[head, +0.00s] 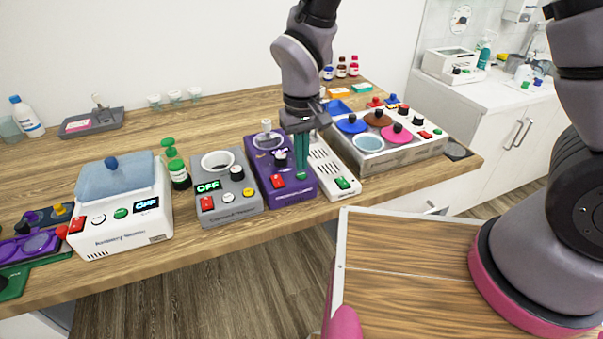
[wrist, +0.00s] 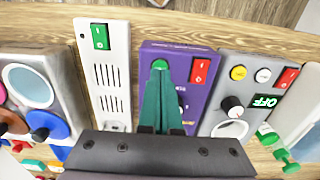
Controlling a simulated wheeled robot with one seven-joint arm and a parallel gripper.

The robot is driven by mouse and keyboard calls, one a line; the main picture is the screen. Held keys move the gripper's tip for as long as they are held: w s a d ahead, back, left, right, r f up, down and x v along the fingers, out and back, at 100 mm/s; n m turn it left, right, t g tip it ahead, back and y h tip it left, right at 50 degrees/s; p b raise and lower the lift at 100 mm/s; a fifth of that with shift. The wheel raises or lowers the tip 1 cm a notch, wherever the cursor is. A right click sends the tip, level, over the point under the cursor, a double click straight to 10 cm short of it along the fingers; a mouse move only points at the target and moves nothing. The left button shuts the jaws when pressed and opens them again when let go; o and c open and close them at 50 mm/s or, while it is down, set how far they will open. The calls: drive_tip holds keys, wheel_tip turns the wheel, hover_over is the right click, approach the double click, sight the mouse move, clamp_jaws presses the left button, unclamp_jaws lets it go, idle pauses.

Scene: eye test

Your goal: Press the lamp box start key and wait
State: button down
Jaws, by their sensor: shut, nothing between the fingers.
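A purple box (head: 286,195) stands near the front edge of the wooden counter. I take it for the lamp box, though I can read no label. It carries a red rocker switch (head: 277,181), a dark knob (head: 280,159) and a clear glass piece (head: 267,137). A round green key (wrist: 159,65) shows on it in the wrist view. My gripper (head: 301,176) has teal fingers, shut and empty, pointing down over the purple box. In the wrist view the fingertips (wrist: 162,77) are right at the green key. I cannot tell whether they touch it.
A slim white slotted box (head: 327,168) with a green switch stands close on the right. A grey box (head: 232,210) reading OFF stands close on the left. Further left is a white box (head: 120,232), also reading OFF. A multi-pot unit (head: 392,153) stands at the right.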

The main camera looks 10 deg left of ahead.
sight(301, 174)
drive_tip(key=shift+f, duration=0.85)
idle(0.6)
drive_tip(key=shift+r, duration=0.1)
wheel_tip(301, 174, up, 8)
idle(0.8)
idle(0.4)
drive_tip(key=w+d+r+m+t+y, duration=0.15)
drive_tip(key=w+d+r, duration=0.25)
drive_tip(key=d+r, duration=0.4)
drive_tip(key=w+d+r+m+t+y, duration=0.1)
drive_tip(key=w+d+r+m, duration=0.25)
drive_tip(key=d+r, duration=0.45)
drive_tip(key=s+d+r+m+t, duration=0.2)
drive_tip(key=d+r, duration=0.3)
drive_tip(key=d, duration=0.4)
drive_tip(key=s+d+r+m+t, duration=0.2)
drive_tip(key=s+d+r+m, duration=0.1)
drive_tip(key=d, duration=0.6)
wheel_tip(301, 174, up, 3)
drive_tip(key=shift+s+f+t, duration=0.1)
drive_tip(key=shift+s+t, duration=0.25)
drive_tip(key=shift+s, duration=0.45)
drive_tip(key=shift+h, duration=0.25)
